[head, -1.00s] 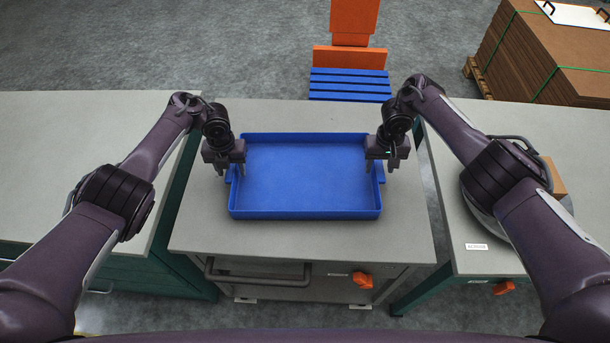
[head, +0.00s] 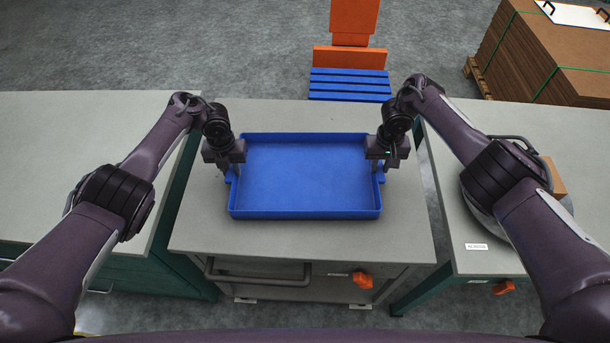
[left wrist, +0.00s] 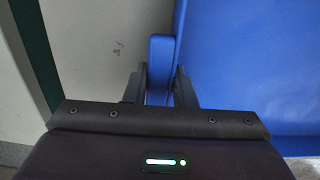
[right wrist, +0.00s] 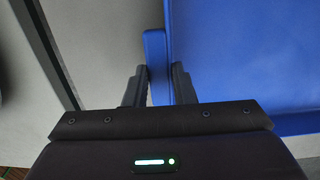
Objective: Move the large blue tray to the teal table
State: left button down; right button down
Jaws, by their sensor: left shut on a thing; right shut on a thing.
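The large blue tray (head: 305,212) lies empty and level on the grey-topped middle bench (head: 300,237). My left gripper (head: 233,173) is shut on the tray's left handle; in the left wrist view its fingers (left wrist: 160,84) sit on both sides of the blue handle tab (left wrist: 160,55). My right gripper (head: 381,169) is shut on the right handle; the right wrist view shows its fingers (right wrist: 158,84) around the blue tab (right wrist: 156,50). Tables with teal sides and grey tops stand at left (head: 75,150) and right (head: 445,235); which is the teal table, I cannot tell.
The left tabletop is clear. The right one carries a round metal object (head: 483,213) and a small brown box (head: 556,178), partly behind my right arm. A blue slatted thing with orange parts (head: 350,85) stands behind the bench. Stacked brown boards (head: 550,60) are at back right.

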pick_arm(q)
jog(key=shift+r, duration=0.1)
pick_arm(e)
jog(key=shift+r, duration=0.1)
